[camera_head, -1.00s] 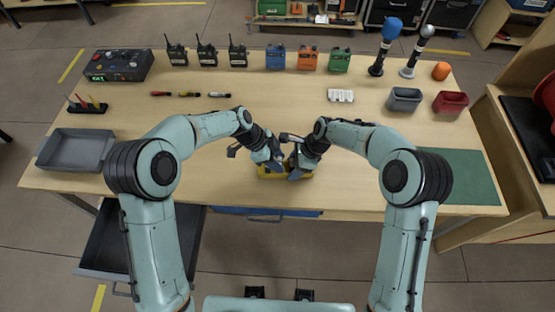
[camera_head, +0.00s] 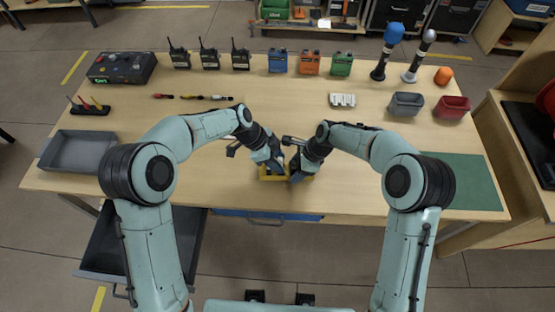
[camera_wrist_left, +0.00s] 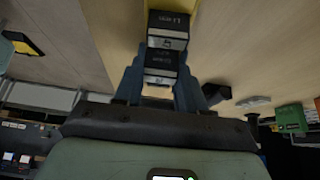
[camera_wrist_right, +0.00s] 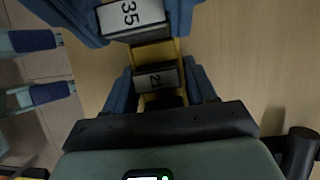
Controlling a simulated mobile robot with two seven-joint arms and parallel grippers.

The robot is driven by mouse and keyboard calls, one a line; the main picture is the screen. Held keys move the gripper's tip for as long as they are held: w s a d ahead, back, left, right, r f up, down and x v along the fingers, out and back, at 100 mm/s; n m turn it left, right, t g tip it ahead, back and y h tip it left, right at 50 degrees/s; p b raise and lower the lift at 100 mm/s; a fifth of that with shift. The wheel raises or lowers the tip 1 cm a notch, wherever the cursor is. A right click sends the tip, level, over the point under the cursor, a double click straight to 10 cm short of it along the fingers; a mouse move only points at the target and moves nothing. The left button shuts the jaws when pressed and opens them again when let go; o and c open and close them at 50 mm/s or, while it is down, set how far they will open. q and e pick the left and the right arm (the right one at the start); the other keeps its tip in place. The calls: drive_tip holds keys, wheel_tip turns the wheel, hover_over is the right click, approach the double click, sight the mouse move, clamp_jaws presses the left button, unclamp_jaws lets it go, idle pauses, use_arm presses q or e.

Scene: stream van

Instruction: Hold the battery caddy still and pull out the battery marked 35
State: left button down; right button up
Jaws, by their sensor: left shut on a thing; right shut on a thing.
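The yellow battery caddy (camera_head: 268,178) stands near the front edge of the table, mostly hidden by my grippers. My left gripper (camera_head: 275,166) is shut on the battery marked 35 (camera_wrist_right: 132,15), whose number shows between blue fingers in the right wrist view. That battery looks larger than its neighbour there and seems to sit higher. My right gripper (camera_head: 297,174) is shut on the caddy, with its fingers either side of the battery marked 21 (camera_wrist_right: 156,80). The left wrist view shows a dark battery (camera_wrist_left: 160,64) between the left fingers and another one (camera_wrist_left: 168,28) beyond it.
Radios (camera_head: 210,56), coloured battery packs (camera_head: 309,63) and microphones (camera_head: 388,48) stand along the back. A grey tray (camera_head: 70,165) is at the left, a green mat (camera_head: 462,182) at the right. An open drawer (camera_head: 100,250) hangs below the front left. The tabletop around the caddy is clear.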

use_arm(q)
drive_tip(key=shift+d+r, duration=0.6)
drive_tip(key=shift+r, duration=0.25)
use_arm(e)
drive_tip(key=shift+s+d+f, duration=0.1)
drive_tip(key=shift+s+f, duration=0.2)
drive_tip(key=shift+f, duration=0.2)
use_arm(q)
drive_tip(key=shift+r, duration=0.55)
drive_tip(key=shift+a+r, duration=0.2)
drive_tip(key=shift+r, duration=0.3)
use_arm(e)
drive_tip(key=shift+r, duration=0.15)
drive_tip(key=o, duration=1.1)
use_arm(q)
drive_tip(key=shift+f, duration=0.1)
use_arm(e)
drive_tip(key=shift+o, duration=0.2)
drive_tip(key=shift+w, duration=0.1)
drive_tip(key=shift+r, duration=0.1)
